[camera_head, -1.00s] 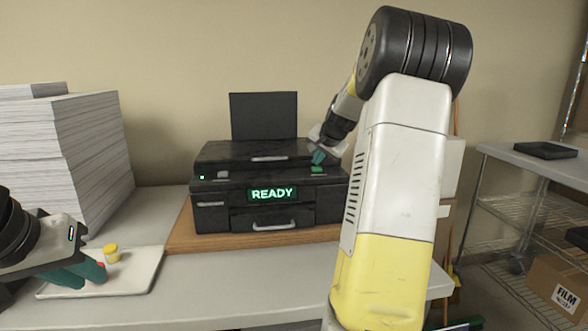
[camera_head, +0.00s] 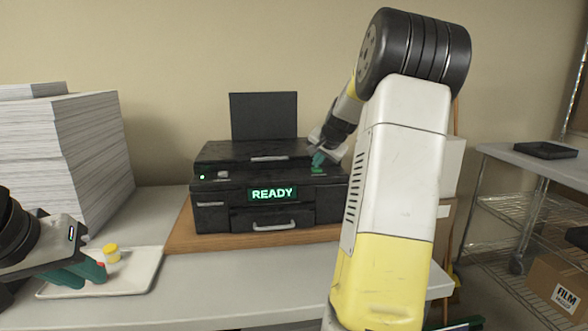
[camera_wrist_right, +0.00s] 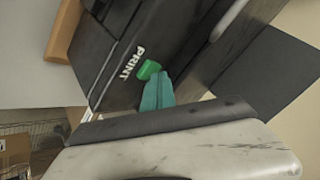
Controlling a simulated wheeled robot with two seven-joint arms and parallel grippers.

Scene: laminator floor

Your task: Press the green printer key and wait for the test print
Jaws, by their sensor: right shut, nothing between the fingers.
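The black printer (camera_head: 215,187) stands on a wooden board, and its display (camera_head: 272,194) reads READY in green. The green key (camera_head: 317,170) is at the right of its front top. In the right wrist view the green key (camera_wrist_right: 148,69) sits beside the word PRINT. My right gripper (camera_head: 318,159) is shut and empty, its teal tips at the key; in the wrist view the tips (camera_wrist_right: 156,84) appear to meet its edge. Whether they press it down I cannot tell. My left gripper (camera_head: 88,272) is over the white tray, its opening unclear. No printed sheet is visible.
Tall paper stacks (camera_head: 85,150) stand left of the printer. The white tray (camera_head: 135,284) holds a small yellow-capped item (camera_head: 112,253), and something red shows by the left fingertips. The table front is clear. A wire shelf (camera_head: 500,225) and FILM box (camera_head: 560,285) are at right.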

